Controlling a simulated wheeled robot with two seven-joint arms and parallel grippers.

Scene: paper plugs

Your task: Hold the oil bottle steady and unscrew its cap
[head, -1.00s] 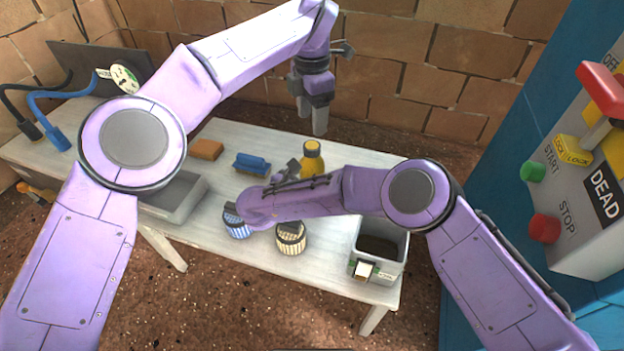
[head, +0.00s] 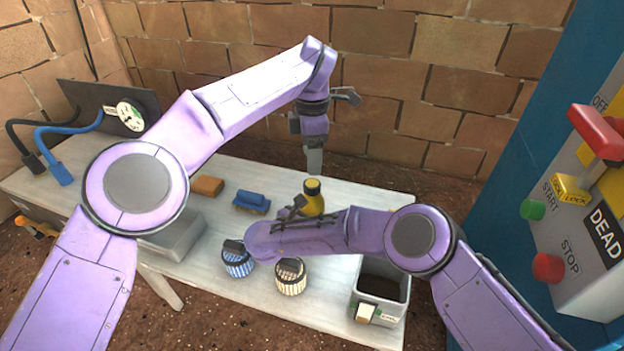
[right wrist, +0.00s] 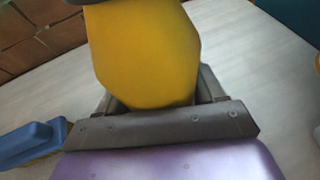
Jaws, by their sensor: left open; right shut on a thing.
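The yellow oil bottle (head: 315,203) stands upright on the table, with its cap (head: 312,185) on top. My left gripper (head: 314,160) points down just above the cap. It is open and looks empty, apart from the cap; its finger gap is hard to see from here.
A blue brush (head: 251,202) and an orange block (head: 207,186) lie left of the bottle. The table right of the bottle is clear.

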